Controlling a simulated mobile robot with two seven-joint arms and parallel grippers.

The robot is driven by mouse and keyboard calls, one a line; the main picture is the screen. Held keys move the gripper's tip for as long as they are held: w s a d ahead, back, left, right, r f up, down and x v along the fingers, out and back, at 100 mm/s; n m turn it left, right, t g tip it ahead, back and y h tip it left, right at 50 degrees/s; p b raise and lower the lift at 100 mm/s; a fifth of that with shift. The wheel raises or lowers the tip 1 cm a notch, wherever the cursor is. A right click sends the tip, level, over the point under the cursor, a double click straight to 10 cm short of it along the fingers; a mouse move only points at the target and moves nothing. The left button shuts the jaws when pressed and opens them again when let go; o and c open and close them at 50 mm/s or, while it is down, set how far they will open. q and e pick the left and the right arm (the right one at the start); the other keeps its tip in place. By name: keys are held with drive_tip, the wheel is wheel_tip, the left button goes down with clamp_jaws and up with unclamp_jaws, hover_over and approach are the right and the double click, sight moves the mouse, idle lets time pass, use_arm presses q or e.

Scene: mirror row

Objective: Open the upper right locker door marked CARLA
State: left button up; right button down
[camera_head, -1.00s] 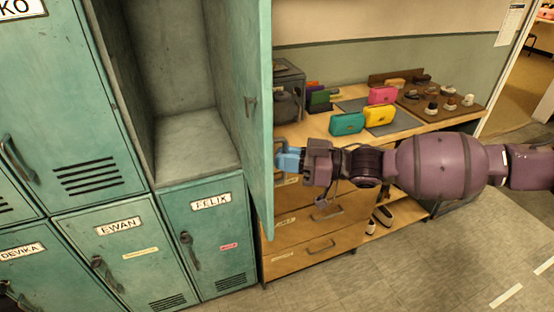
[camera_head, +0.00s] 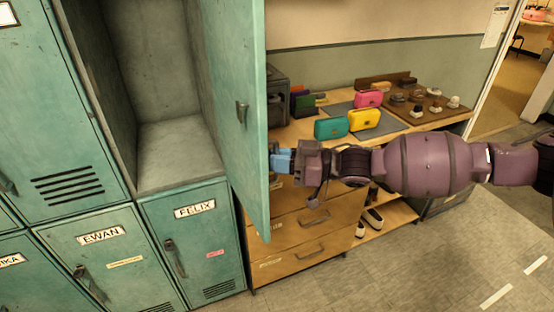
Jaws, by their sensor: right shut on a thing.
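The upper right locker door (camera_head: 233,125) stands swung open, with its inner face and a small latch (camera_head: 242,112) towards me. Its outer face is turned away, so no CARLA label shows. The locker compartment (camera_head: 165,90) behind it is open and looks empty. My right gripper (camera_head: 281,160) comes in from the right and is at the outer side of the door, by its free edge. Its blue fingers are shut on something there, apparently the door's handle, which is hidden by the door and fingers. My left gripper is not in view.
Lockers marked FELIX (camera_head: 200,245) and EWAN (camera_head: 110,265) are shut below. A wooden counter (camera_head: 385,128) with drawers (camera_head: 290,262) stands right of the door, behind my right arm, bearing bags and a tray (camera_head: 430,116). Shoes (camera_head: 372,218) sit low down. The floor (camera_head: 420,270) at front right is clear.

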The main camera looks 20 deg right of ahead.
drive_tip(key=shift+w+r, duration=0.15)
drive_tip(key=shift+r, duration=0.1)
drive_tip(key=c, duration=1.5)
unclamp_jaws()
drive_tip(key=o, duration=0.3)
drive_tip(key=shift+w+a+f, duration=0.1)
drive_tip(key=shift+a+f, duration=0.05)
drive_tip(key=v, duration=1.1)
drive_tip(key=shift+b, duration=0.3)
